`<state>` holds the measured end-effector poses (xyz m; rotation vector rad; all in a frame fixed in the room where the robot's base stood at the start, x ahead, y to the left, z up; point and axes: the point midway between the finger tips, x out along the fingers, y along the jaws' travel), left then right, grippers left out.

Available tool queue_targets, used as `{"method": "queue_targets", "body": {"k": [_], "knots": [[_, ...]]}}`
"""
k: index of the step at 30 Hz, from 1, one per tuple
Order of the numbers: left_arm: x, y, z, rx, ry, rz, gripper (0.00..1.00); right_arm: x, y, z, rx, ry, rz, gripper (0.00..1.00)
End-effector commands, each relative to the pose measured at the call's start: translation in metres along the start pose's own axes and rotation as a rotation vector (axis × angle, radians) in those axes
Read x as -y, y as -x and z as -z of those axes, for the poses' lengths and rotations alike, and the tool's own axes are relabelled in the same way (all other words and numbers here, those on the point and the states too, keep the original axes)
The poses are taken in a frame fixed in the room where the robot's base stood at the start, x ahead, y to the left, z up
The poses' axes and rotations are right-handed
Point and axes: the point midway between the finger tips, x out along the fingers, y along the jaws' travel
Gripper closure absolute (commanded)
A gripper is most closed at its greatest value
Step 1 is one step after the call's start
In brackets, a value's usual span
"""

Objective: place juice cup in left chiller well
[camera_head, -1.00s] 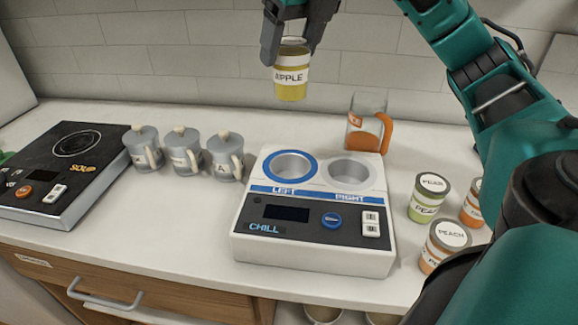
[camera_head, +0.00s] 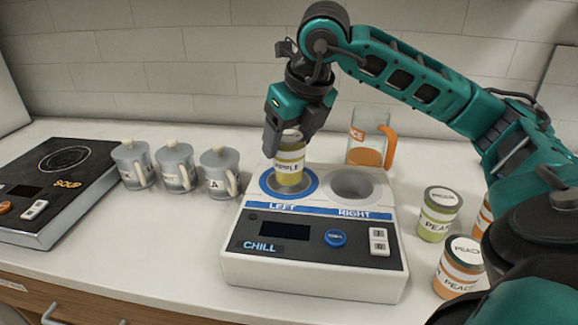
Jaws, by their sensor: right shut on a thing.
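The juice cup (camera_head: 290,165) is a small yellow cup with a white band reading APPLE. My right gripper (camera_head: 287,143) is shut on its upper part from above. The cup is upright, and its lower end is at the blue-ringed left well (camera_head: 267,184) of the chiller (camera_head: 314,262). Whether its base touches the well floor is hard to tell. The right well (camera_head: 351,184) is empty. My left gripper is not in view.
A clear jug with an orange handle (camera_head: 389,146) stands behind the chiller. Several lidded cups, one marked PEAR (camera_head: 437,214), stand to its right. Grey lidded mugs (camera_head: 219,172) and a SOUP hotplate (camera_head: 62,172) are to its left.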

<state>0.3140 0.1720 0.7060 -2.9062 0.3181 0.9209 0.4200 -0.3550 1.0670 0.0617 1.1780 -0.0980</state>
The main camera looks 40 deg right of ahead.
Motion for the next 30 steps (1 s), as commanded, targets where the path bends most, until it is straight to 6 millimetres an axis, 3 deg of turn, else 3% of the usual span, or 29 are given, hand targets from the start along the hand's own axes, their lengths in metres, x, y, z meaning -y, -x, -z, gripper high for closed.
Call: {"method": "queue_targets", "body": {"k": [10,23,24,30], "knots": [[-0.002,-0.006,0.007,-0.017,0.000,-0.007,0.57,0.000,-0.040,0.017,-0.001,0.000,0.001,0.69],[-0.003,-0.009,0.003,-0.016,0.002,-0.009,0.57,0.000,-0.047,0.019,0.001,0.000,0.000,0.69],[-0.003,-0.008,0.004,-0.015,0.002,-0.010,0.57,0.000,-0.046,0.019,0.000,0.000,0.000,0.31],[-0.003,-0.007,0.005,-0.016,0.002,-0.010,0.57,0.000,-0.045,0.019,0.000,0.000,0.000,0.11]]}}
